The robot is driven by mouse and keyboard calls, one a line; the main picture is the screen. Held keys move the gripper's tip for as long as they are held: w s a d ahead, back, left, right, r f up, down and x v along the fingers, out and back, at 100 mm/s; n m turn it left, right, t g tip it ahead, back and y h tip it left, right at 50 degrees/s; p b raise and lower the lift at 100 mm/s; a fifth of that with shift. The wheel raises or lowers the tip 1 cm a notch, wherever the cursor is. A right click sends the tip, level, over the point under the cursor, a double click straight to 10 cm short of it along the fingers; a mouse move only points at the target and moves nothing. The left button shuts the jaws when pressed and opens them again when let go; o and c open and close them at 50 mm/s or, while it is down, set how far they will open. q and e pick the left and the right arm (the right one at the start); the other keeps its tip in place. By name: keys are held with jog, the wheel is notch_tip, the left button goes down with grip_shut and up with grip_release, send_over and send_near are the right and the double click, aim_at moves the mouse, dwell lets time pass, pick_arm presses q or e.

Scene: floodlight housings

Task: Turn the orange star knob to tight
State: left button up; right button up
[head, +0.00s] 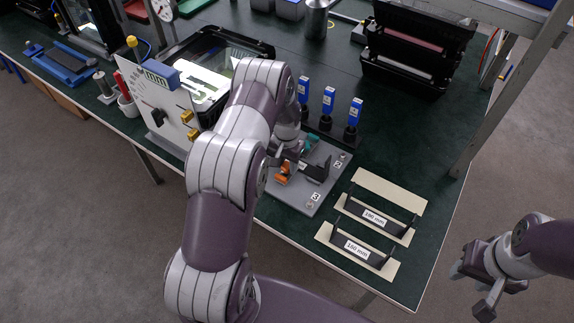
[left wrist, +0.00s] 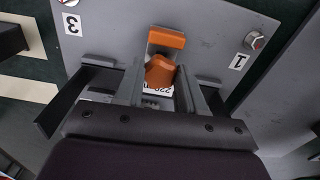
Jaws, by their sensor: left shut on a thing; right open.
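The orange star knob (head: 283,174) is on a grey plate (head: 300,200) near the table's front edge, partly hidden in the head view. In the left wrist view the orange knob (left wrist: 160,72) sits between the two grey fingers of my left gripper (left wrist: 161,80), which is shut on it. An orange bar (left wrist: 166,39) shows just beyond the knob. The left arm hides much of the left gripper (head: 286,153) in the head view. My right gripper (head: 474,287) is open and empty, off the table's right side. Any tight marking is not readable.
A teal part (head: 312,141) and a black block stand on the plate. Blue-topped black tools (head: 328,102) stand behind it. Beige strips with black "160 mm" brackets (head: 357,250) lie to the right. A white panel (head: 160,105) with gold knobs stands left.

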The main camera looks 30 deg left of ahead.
aim_at(286, 165)
pick_arm(q)
jog(key=m+b, duration=0.1)
jog(key=m, duration=0.2)
jog(key=shift+a+m, duration=0.1)
jog(key=shift+m, duration=0.2)
jog(key=shift+w+m+b, duration=0.1)
jog(key=shift+m+b, duration=0.3)
jog(key=shift+m, duration=1.4)
jog(key=o, duration=1)
jog(key=shift+o, duration=0.2)
notch_tip(286, 165, up, 13)
jog(key=b, duration=0.1)
jog(key=shift+b, duration=0.35)
jog(key=shift+f, duration=0.15)
